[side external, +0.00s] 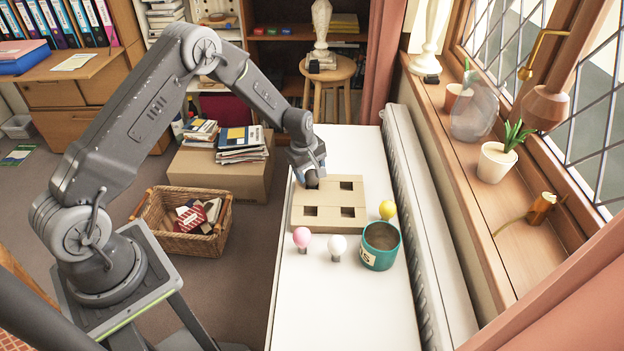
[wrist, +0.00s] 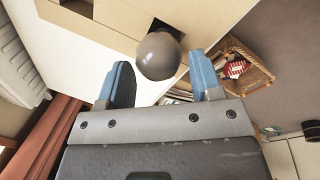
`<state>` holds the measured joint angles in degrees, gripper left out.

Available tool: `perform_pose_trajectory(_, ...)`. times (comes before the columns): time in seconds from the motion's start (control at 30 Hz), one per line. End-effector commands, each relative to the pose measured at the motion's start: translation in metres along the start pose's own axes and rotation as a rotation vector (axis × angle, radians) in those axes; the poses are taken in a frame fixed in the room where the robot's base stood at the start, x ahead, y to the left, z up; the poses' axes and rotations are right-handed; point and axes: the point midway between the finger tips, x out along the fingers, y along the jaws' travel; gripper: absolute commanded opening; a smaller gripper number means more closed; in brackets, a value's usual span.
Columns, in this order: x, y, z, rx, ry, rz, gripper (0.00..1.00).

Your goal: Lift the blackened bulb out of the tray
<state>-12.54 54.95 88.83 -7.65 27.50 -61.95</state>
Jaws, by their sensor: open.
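The cardboard tray (side external: 329,199) lies on the white table top and has square holes in its upper face. The blackened bulb (wrist: 158,56) shows dark grey in the wrist view, at a square hole of the tray (wrist: 120,14). In the side view, the dark bulb (side external: 312,182) is at the tray's back left hole, partly hidden by my gripper (side external: 308,169). In the wrist view, my gripper (wrist: 162,80) is open, with one blue finger on each side of the bulb and visible gaps. Whether the fingers reach around it is unclear.
A pink bulb (side external: 302,237) and a white bulb (side external: 337,246) stand in front of the tray. A teal pot (side external: 380,246) and a yellow bulb (side external: 387,209) are at its right. The front of the white table (side external: 340,310) is clear.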

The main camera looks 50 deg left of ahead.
Motion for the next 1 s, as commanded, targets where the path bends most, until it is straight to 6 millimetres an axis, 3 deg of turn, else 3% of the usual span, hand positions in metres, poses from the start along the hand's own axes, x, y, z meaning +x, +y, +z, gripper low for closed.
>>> perform_pose_trajectory(0.2,0.027,0.001,0.000,0.000,0.001,0.000,0.59)
perform_pose_trajectory(0.47,0.029,0.001,0.000,0.000,0.001,0.001,0.59)
perform_pose_trajectory(0.87,0.029,0.001,0.000,0.000,0.001,0.001,0.22)
perform_pose_trajectory(1.0,0.029,0.001,0.000,0.000,0.001,0.001,0.22)
